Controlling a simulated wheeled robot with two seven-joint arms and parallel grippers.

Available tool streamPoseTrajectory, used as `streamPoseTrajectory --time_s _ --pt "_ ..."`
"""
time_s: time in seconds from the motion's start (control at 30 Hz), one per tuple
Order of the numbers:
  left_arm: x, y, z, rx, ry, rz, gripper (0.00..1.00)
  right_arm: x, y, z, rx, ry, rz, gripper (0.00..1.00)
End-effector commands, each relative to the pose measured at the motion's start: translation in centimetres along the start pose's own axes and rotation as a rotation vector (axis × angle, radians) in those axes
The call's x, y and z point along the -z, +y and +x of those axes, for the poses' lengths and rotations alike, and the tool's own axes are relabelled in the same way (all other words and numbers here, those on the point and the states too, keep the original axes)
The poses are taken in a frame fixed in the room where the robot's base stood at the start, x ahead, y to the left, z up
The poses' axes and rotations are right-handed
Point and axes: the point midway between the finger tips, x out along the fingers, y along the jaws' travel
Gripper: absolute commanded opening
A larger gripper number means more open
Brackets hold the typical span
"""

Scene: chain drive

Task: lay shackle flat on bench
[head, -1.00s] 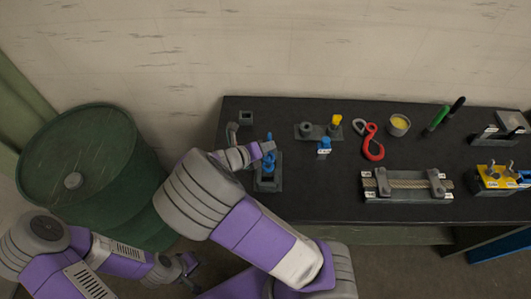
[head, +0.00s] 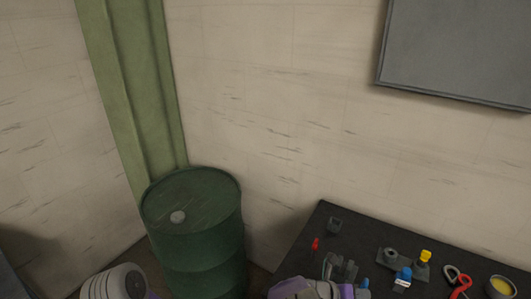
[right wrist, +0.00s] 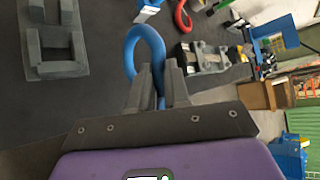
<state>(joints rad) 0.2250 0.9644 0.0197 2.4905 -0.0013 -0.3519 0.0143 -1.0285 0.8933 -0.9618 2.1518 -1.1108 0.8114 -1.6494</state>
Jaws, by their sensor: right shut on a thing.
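The blue shackle (right wrist: 146,32) is a rounded loop in the right wrist view. My right gripper (right wrist: 161,92) is shut on it, with a dark finger on each side of its lower part. The loop stands out beyond the fingertips, above the dark bench (right wrist: 95,100). In the head view a small blue patch at the bottom edge, beside my purple right arm, looks like the shackle (head: 365,283). The grey stand (right wrist: 33,45) at the upper left of the wrist view is empty. My left gripper is not in view.
On the bench are a red-handled item (head: 315,243), a blue-and-white piece (head: 403,277), a yellow-topped piece (head: 425,256), a red hook (head: 462,283) and a yellow-filled cup (head: 500,286). A green drum (head: 205,235) stands left of it.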

Motion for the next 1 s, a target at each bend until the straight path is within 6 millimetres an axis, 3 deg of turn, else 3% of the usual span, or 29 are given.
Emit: streamPoseTrajectory --time_s 0.37,0.57,1.0 --pt "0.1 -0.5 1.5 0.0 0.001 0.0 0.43 -1.1 0.8 0.1 -0.108 -0.155 -0.101 0.0" --pt "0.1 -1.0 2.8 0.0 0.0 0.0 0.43 -1.8 2.1 -0.4 -0.21 -0.305 -0.201 0.0" --pt "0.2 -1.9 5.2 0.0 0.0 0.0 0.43 -2.1 6.0 -4.6 -0.45 -0.671 -0.441 0.0"
